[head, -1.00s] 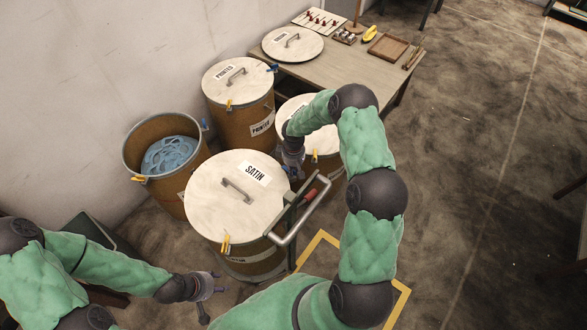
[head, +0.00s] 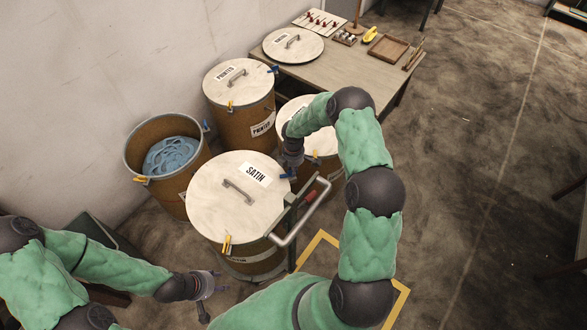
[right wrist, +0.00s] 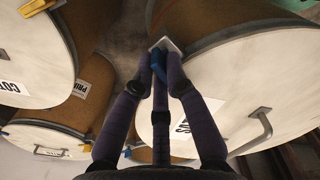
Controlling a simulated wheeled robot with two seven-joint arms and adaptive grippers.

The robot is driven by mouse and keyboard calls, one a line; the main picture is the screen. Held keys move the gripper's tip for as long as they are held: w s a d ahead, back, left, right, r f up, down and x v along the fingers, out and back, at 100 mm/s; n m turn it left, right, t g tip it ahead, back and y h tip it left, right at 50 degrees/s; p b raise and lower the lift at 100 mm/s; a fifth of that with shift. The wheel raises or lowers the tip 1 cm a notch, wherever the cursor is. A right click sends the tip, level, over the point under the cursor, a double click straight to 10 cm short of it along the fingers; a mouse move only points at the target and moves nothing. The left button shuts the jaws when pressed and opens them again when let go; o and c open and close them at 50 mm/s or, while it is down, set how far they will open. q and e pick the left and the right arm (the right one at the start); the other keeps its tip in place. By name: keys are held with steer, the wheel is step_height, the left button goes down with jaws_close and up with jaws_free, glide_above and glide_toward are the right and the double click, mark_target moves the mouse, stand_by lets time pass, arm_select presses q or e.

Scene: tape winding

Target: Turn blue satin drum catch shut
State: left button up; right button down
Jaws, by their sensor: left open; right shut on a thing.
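The satin drum has a pale lid (head: 225,205) with a SATIN label and a grey handle, and stands in the middle of the head view. A yellow catch (head: 227,244) is on its front rim. Its blue catch (head: 288,176) is on the right rim, partly hidden by my right gripper (head: 290,162). In the right wrist view my right gripper (right wrist: 158,72) is shut on the blue catch (right wrist: 157,62), beside a pale plate at the drum's rim. My left gripper (head: 213,285) is open and empty, low in front of the drum.
An open drum (head: 136,155) of blue tape stands to the left. The lidded printed drum (head: 225,92) and another lidded drum (head: 325,142), partly behind my right arm, stand close by. A cart handle (head: 302,212) rises at the satin drum's right. A table (head: 345,68) is behind.

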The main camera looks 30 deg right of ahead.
steer(key=shift+n, duration=1)
steer(key=shift+w, duration=0.1)
steer(key=c, duration=1.2)
jaws_free()
steer(key=shift+c, duration=0.2)
steer(key=shift+r, duration=0.15)
step_height(320, 180, up, 12)
steer(key=shift+f, duration=0.2)
